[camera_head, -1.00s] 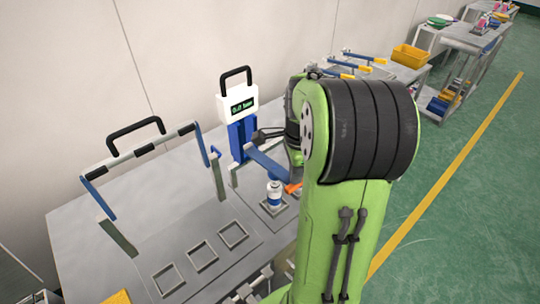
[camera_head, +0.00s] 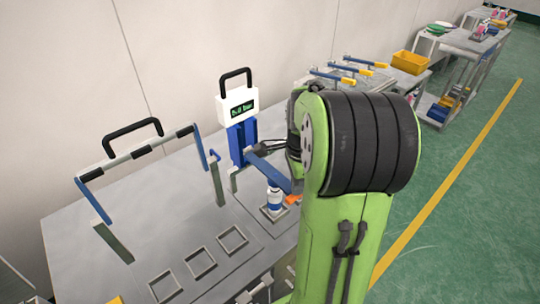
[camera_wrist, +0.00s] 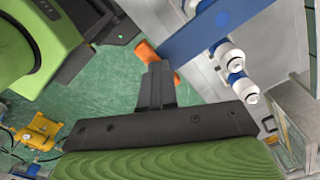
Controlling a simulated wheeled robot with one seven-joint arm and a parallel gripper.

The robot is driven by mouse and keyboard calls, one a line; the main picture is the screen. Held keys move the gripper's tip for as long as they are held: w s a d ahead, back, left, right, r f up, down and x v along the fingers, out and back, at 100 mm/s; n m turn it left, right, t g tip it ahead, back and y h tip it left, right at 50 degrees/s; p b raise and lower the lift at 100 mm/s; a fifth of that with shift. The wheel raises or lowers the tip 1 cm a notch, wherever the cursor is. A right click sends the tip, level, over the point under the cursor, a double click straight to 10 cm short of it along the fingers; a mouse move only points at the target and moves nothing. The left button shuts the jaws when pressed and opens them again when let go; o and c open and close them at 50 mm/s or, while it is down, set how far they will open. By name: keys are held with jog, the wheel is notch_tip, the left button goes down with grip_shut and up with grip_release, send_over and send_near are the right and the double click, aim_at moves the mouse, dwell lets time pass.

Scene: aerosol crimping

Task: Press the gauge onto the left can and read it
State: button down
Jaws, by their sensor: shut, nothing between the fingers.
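The gauge (camera_head: 238,107) stands at the back of the table as a white display head on a blue column; its screen reads about 5.0 bar. A blue lever (camera_head: 268,170) slants down from the column to an orange handle (camera_head: 292,199). A white and blue can (camera_head: 275,198) stands upright under the lever, its top close to it; contact cannot be told. My gripper (camera_wrist: 158,70) is shut and empty, its fingertips at the orange handle (camera_wrist: 145,50) in the wrist view. The blue lever (camera_wrist: 205,32) shows there too.
Several empty square holders (camera_head: 232,239) lie along the table front. A blue and grey frame with black grips (camera_head: 133,151) stands at the left. White and blue cylindrical parts (camera_wrist: 241,86) show beside the lever in the wrist view. More benches stand at the back right.

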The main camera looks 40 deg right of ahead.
notch_tip(320, 180, up, 14)
jog(key=w+p, duration=0.2)
jog(key=p, duration=1.1)
jog(key=shift+r, duration=0.15)
jog(key=shift+a, duration=0.1)
jog(key=s+a+r+n+t+b, duration=0.1)
jog(key=s+a+n, duration=0.4)
jog(key=a+n, duration=0.5)
jog(key=s+a+n+t+b, duration=0.4)
jog(key=s+a+n, duration=0.2)
jog(key=a+n, duration=0.4)
jog(key=n, duration=0.3)
jog(key=shift+r+n+t, duration=0.3)
jog(key=shift+r, duration=0.05)
